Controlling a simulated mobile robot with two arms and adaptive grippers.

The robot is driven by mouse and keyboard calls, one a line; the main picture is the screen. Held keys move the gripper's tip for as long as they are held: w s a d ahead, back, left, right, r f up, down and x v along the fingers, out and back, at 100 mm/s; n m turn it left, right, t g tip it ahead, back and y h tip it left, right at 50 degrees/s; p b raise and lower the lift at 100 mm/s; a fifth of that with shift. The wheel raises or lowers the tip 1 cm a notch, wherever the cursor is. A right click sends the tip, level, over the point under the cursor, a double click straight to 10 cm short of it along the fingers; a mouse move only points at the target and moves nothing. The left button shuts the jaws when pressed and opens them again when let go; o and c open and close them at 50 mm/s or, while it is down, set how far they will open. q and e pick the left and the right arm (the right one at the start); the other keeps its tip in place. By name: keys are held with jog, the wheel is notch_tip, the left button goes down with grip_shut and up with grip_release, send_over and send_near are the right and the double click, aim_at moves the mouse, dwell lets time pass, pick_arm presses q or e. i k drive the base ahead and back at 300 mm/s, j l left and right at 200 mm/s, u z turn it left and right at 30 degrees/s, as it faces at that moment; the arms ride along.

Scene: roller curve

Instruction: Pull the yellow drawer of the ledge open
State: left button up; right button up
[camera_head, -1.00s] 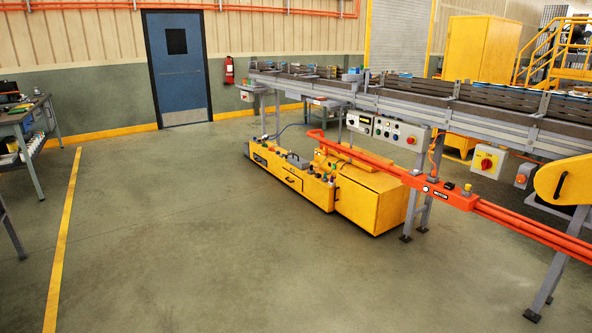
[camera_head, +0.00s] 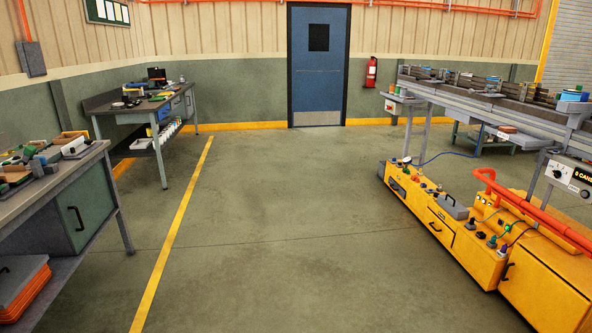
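The low yellow ledge (camera_head: 405,193) runs along the floor at the right, beneath the roller conveyor. Its yellow drawer (camera_head: 440,226) is on the front face and has a dark handle; it looks shut, flush with the face. Valves, knobs and a grey box sit along the top of the ledge. Neither of my grippers is in view.
A yellow cabinet (camera_head: 545,285) with a black handle adjoins the ledge's near end. An orange rail (camera_head: 535,215) runs above it. Workbenches (camera_head: 60,180) stand at the left. The floor (camera_head: 260,240) between is clear, with a yellow line. A blue door (camera_head: 318,75) is at the back.

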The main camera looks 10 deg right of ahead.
aim_at(448, 236)
jog(key=i+z, duration=0.25)
jog(key=i, duration=0.3)
jog(key=i+z, duration=0.25)
jog(key=i, duration=0.25)
jog(key=i+j+z, duration=0.1)
jog(key=i+z, duration=0.15)
jog(key=i, duration=0.3)
jog(key=i+j+z, duration=0.25)
jog(key=i, duration=0.25)
